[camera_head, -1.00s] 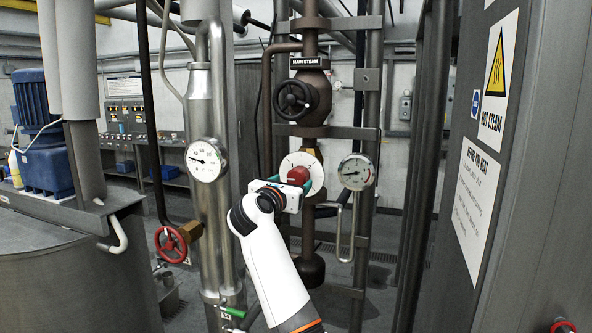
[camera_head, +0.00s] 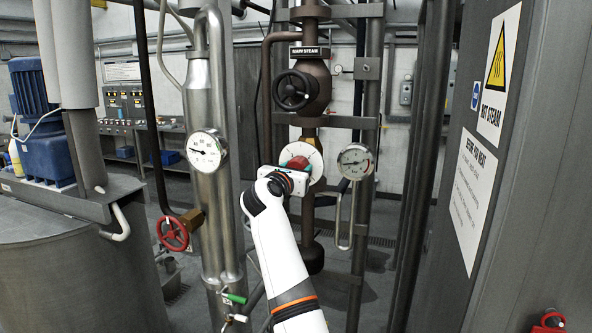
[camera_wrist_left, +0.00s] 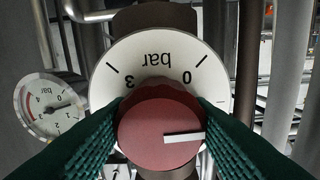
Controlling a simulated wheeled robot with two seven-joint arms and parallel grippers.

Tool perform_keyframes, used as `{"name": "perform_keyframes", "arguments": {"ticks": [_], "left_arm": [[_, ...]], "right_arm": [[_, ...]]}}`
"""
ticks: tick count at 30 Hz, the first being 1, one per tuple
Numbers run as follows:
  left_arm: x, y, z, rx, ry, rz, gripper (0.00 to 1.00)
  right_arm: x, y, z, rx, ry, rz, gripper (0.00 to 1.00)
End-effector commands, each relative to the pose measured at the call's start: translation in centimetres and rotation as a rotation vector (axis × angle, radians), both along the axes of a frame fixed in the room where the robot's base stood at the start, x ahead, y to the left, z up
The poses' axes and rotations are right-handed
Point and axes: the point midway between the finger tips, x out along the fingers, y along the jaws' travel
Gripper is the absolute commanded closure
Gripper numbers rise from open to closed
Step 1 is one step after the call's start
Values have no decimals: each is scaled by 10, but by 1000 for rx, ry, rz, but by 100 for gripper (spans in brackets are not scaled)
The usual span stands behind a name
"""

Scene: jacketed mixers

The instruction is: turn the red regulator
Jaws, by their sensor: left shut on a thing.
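The red regulator (camera_head: 297,162) is a round knob on a white dial (camera_head: 315,156), on the dark steam pipe below the black handwheel. My left gripper (camera_head: 295,168) comes up from below and is shut on the knob. In the left wrist view, green ribbed fingers press both sides of the red regulator (camera_wrist_left: 160,122). Its white pointer mark (camera_wrist_left: 183,137) points right in that picture. The white dial (camera_wrist_left: 150,55) appears upside down, with "bar", "0" and "3" readable. The fingers and knob hide its lower part. My right gripper is not in view.
A pressure gauge (camera_head: 354,162) stands close to the right of the dial, and another gauge (camera_head: 206,150) is on the steel pipe at left. A black handwheel (camera_head: 296,91) is above. A red valve wheel (camera_head: 173,233) is lower left. A grey panel (camera_head: 500,240) closes off the right.

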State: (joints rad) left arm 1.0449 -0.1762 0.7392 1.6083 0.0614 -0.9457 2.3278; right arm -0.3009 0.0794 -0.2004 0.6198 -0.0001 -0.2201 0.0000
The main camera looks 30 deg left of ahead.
Motion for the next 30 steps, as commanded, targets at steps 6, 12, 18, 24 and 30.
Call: {"name": "perform_keyframes", "arguments": {"ticks": [6, 12, 18, 24, 30], "left_arm": [[0, 0, 0, 31, 9, -1, 77], [0, 0, -1, 128, 32, -1, 77], [0, 0, -1, 290, 72, -1, 77], [0, 0, -1, 477, 117, -1, 77], [0, 1, -1, 663, 162, -1, 77]], "right_arm": [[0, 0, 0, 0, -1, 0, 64], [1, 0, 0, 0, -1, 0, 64], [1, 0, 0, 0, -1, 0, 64], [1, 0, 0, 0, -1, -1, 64], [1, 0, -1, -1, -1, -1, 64]]}}
